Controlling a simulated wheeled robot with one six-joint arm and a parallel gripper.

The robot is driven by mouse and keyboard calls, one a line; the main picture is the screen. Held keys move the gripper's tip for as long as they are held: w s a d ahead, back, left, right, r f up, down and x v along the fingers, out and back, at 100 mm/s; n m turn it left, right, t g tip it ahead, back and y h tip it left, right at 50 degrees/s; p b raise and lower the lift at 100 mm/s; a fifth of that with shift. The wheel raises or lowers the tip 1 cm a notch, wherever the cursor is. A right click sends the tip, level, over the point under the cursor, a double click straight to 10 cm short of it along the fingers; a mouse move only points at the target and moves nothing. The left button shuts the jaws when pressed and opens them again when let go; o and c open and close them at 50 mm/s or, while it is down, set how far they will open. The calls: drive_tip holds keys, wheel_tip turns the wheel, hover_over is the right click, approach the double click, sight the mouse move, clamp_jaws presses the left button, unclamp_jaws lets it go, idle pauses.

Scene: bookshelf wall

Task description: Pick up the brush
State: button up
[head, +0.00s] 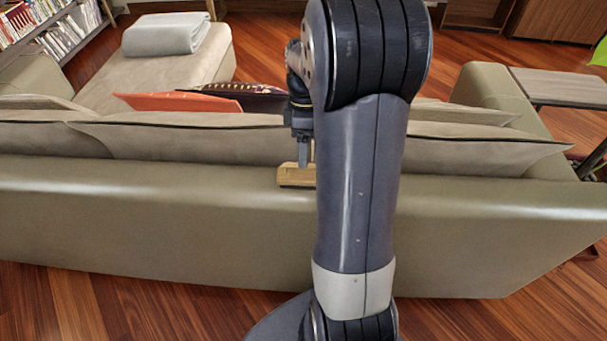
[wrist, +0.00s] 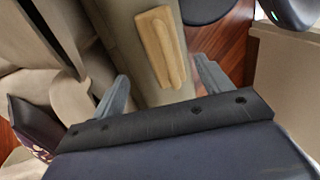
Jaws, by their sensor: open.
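The brush (head: 294,178) is a light wooden block with a dark underside, lying on the top of the sofa's back. In the head view my arm hides its right part. The wrist view shows the brush (wrist: 161,46) lengthwise, beyond the fingertips and roughly between their lines. My gripper (wrist: 160,80) is open, with its two grey fingers spread apart and nothing between them. In the head view my gripper (head: 303,152) points down just above the brush; I cannot tell whether a finger touches it.
The olive sofa back (head: 150,215) runs across the view. Beige cushions (head: 190,143) lean just behind the brush, with an orange cushion (head: 180,103) farther off. A side table (head: 560,87) stands at the right. The wooden floor (head: 120,305) is clear in front of the sofa at the left.

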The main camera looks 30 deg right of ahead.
sight(304, 173)
drive_tip(key=f, duration=0.2)
drive_tip(key=s+f, duration=0.1)
drive_tip(key=f, duration=0.1)
drive_tip(key=a+f, duration=0.1)
drive_tip(key=f, duration=0.1)
drive_tip(key=shift+s+f, duration=0.35)
drive_tip(key=shift+f, duration=0.05)
drive_tip(key=shift+c, duration=0.5)
drive_tip(key=c, duration=1)
drive_tip(key=shift+r, duration=0.1)
